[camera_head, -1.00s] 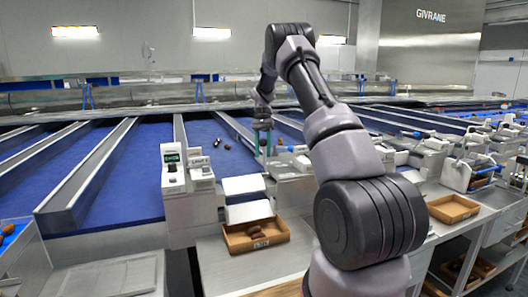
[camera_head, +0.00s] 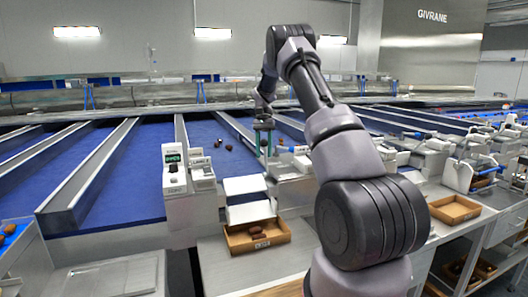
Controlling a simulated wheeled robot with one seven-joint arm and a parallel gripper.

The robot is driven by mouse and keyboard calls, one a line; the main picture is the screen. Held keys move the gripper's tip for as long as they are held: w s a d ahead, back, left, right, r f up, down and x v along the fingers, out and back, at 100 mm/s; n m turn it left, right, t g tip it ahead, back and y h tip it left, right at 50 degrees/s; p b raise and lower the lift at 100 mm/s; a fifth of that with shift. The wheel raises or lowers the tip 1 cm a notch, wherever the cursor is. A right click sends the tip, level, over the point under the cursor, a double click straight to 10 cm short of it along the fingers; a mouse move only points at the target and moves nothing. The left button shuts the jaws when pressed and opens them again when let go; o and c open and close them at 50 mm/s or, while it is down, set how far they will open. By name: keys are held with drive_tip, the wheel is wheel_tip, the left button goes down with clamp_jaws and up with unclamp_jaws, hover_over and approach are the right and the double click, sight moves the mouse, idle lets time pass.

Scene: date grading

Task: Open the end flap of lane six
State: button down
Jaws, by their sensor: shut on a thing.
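My gripper (camera_head: 263,143) hangs with its fingers down at the near end of a blue lane (camera_head: 215,133), behind a white two-part chute (camera_head: 246,186). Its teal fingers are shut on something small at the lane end. What they hold is too small to make out, and I cannot tell whether it is part of the end flap. A few dark dates (camera_head: 229,147) lie on the blue lane to the left of the fingers. No lane number can be read, so I cannot confirm which lane is six.
A cardboard tray (camera_head: 230,246) with dates stands below the chute. Two white units (camera_head: 174,177) stand left of the chute, one with a small display. Another tray (camera_head: 437,211) sits further right on the bench. Metal dividers (camera_head: 95,165) run between the lanes.

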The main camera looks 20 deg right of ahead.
drive_tip(key=shift+a, duration=0.15)
drive_tip(key=shift+c, duration=2.3)
unclamp_jaws()
drive_tip(key=v, duration=1.1)
